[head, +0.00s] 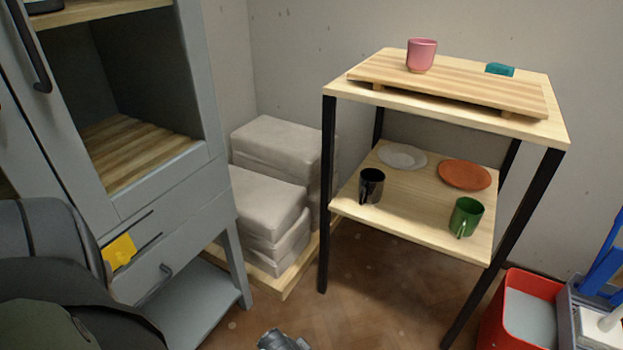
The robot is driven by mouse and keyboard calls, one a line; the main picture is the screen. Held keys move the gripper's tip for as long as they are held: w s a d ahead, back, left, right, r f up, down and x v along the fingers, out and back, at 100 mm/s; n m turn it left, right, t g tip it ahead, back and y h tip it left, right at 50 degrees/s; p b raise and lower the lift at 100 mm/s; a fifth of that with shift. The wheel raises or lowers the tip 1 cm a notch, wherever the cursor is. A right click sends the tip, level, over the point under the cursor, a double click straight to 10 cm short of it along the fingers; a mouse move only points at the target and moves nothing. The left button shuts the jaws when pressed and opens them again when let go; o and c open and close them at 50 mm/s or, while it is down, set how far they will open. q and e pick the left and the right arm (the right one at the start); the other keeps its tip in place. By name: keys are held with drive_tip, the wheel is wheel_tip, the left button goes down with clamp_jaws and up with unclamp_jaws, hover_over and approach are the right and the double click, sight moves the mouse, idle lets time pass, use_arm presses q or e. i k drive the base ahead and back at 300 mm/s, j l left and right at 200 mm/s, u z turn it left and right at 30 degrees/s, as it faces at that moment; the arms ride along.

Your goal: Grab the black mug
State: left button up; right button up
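The black mug (371,186) stands upright on the lower shelf of the wooden rack with black legs, near the shelf's left front edge. It is glossy, and its handle seems to be on the left side, toward the rack's front left leg. No gripper is near it. A dark grey piece at the bottom edge (283,341) looks like part of my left gripper; its fingers are cut off, so I cannot see whether it is open. My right gripper is not in view.
The lower shelf (420,218) also holds a green mug (466,217), a grey plate (402,157) and an orange plate (464,174). A pink cup (421,55) stands on a board above. Wrapped blocks (265,205) lie left; a red bin (520,312) stands right.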

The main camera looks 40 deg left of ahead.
sight(368, 191)
drive_tip(key=i+j+u, duration=0.25)
drive_tip(key=i+u, duration=0.2)
drive_tip(key=i+j+u, duration=0.1)
drive_tip(key=i+u, duration=0.35)
